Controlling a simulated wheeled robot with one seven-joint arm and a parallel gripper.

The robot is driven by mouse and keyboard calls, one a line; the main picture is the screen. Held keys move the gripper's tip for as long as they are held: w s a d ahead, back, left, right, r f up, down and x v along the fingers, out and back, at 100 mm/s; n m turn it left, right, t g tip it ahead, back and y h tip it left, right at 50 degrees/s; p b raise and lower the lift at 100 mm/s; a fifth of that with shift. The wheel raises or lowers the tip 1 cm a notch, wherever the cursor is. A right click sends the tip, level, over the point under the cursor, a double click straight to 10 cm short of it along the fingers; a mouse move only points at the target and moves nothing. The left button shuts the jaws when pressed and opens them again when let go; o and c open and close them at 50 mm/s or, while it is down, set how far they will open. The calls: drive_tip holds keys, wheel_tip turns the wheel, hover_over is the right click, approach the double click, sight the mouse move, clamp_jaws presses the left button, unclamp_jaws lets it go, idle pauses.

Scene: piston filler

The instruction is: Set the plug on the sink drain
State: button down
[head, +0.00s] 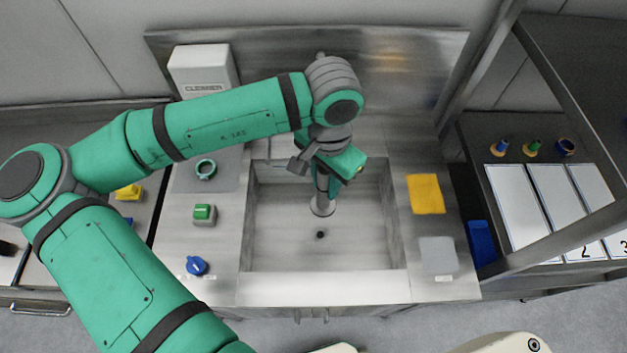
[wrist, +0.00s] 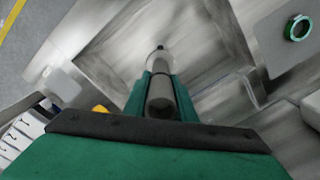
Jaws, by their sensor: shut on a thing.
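The plug (head: 323,209) is a grey upright post with a wide pale disc at its lower end. My gripper (head: 326,187) is shut on the post, over the sink basin (head: 270,225). In the wrist view the plug (wrist: 160,97) sits between the two green fingers of my gripper (wrist: 161,88). The sink drain (head: 320,235) is a small dark hole in the basin floor, just in front of the disc in the head view. In the wrist view the drain (wrist: 160,47) shows just beyond the disc. I cannot tell the disc's height above the floor.
A green ring (head: 205,168), a green button (head: 203,213) and a blue knob (head: 196,265) are left of the basin. A yellow cloth (head: 426,193) and a grey pad (head: 437,255) lie right of it. The basin floor around the drain is clear.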

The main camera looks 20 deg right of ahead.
wheel_tip(320, 180, down, 20)
drive_tip(key=shift+f, duration=0.25)
idle(2.7)
drive_tip(key=shift+a+f, duration=0.1)
drive_tip(key=shift+f, duration=0.05)
idle(1.3)
drive_tip(key=c, duration=1)
unclamp_jaws()
